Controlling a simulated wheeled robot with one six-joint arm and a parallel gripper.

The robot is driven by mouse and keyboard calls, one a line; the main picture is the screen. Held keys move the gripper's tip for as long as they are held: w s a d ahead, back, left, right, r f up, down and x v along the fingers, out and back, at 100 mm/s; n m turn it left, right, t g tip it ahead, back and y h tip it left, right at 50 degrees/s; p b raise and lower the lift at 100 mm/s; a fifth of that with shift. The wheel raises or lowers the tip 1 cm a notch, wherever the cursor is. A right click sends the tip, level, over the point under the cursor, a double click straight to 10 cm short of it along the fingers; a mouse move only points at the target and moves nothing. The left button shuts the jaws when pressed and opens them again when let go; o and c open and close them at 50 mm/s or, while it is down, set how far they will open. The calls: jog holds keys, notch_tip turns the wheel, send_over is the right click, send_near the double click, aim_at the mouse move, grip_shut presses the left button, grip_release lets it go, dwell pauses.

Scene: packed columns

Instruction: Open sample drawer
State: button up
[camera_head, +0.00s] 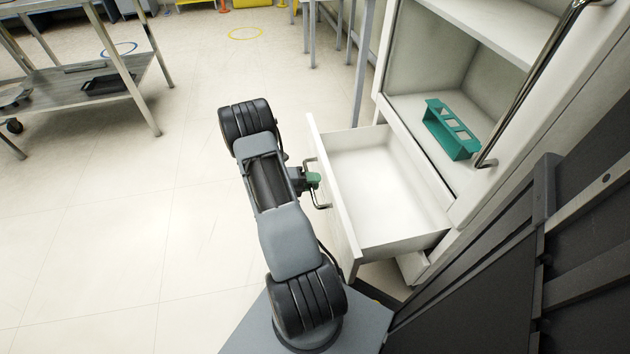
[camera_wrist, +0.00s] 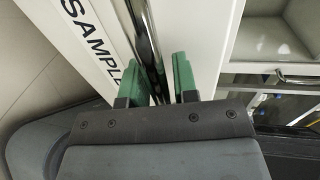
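The sample drawer (camera_head: 385,190) is pulled far out of the white cabinet, and its white inside looks empty. Its front panel (camera_head: 334,195) has a curved metal handle (camera_head: 309,165). In the wrist view the front reads "SAMPLE" (camera_wrist: 95,38), and the metal handle (camera_wrist: 143,28) runs between the green fingers. My gripper (camera_head: 314,180) is at the handle, with one finger on each side of it; it also shows in the wrist view (camera_wrist: 158,82). Whether both fingers press on the handle cannot be made out.
A green rack (camera_head: 452,130) stands on the cabinet shelf above the drawer. A long vertical bar handle (camera_head: 527,85) is at the cabinet's right. A metal table (camera_head: 60,85) stands at the upper left. The floor left of my arm is clear.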

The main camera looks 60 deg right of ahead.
jog(key=p+v, duration=0.2)
jog(key=v, duration=1.1)
jog(key=shift+p, duration=0.35)
jog(key=shift+w+a+r, duration=0.1)
jog(key=shift+r, duration=0.05)
